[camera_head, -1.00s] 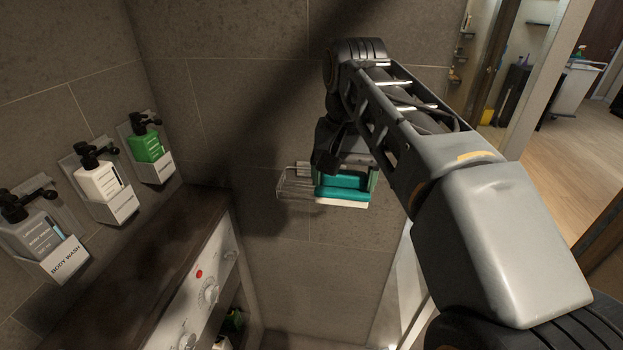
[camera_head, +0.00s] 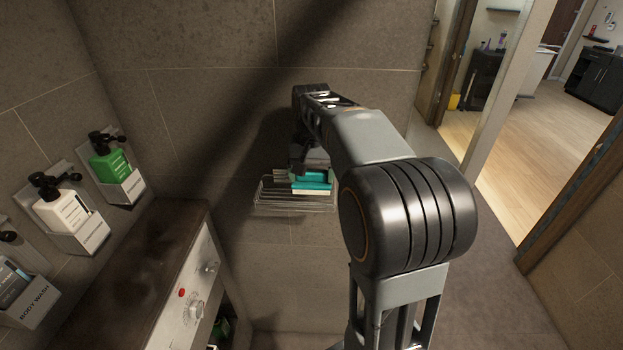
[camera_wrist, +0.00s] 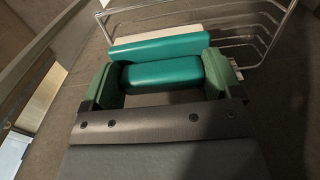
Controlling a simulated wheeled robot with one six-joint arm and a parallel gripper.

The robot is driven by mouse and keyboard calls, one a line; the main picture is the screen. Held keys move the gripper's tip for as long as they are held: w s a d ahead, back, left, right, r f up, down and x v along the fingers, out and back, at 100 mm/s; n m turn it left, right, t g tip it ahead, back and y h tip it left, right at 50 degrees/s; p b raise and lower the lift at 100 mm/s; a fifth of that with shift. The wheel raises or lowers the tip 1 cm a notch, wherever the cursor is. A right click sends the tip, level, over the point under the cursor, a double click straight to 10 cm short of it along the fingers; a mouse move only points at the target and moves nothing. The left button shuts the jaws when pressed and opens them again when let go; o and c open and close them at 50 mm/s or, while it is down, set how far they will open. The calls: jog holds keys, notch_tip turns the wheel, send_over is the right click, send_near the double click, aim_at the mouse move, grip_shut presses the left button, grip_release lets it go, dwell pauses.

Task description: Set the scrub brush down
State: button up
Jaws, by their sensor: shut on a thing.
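The scrub brush (camera_head: 313,186) has a teal handle and a pale bristle side facing down. My gripper (camera_wrist: 160,76) is shut on the teal handle, with its green finger pads on either side of it in the wrist view. The brush (camera_wrist: 160,47) is held in front of a wire rack (camera_head: 265,203) on the tiled wall, and overlaps it in the head view. The rack's wires (camera_wrist: 270,22) also show beyond the brush in the wrist view. I cannot tell whether the brush touches the rack. My arm hides part of the rack's right side.
Wall holders with a green bottle (camera_head: 108,166), a white bottle (camera_head: 62,211) and a body wash bottle (camera_head: 14,285) are at the left. A dark-topped ledge (camera_head: 130,275) with knobs stands below them. A doorway opens onto a wooden floor (camera_head: 540,130) at the right.

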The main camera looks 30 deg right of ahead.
aim_at(312, 185)
jog(key=shift+w+d+f, duration=0.15)
jog(key=shift+w+f, duration=0.1)
jog(key=shift+f, duration=0.1)
jog(key=shift+w+f, duration=0.2)
jog(key=shift+f, duration=1.55)
jog(key=shift+f, duration=0.1)
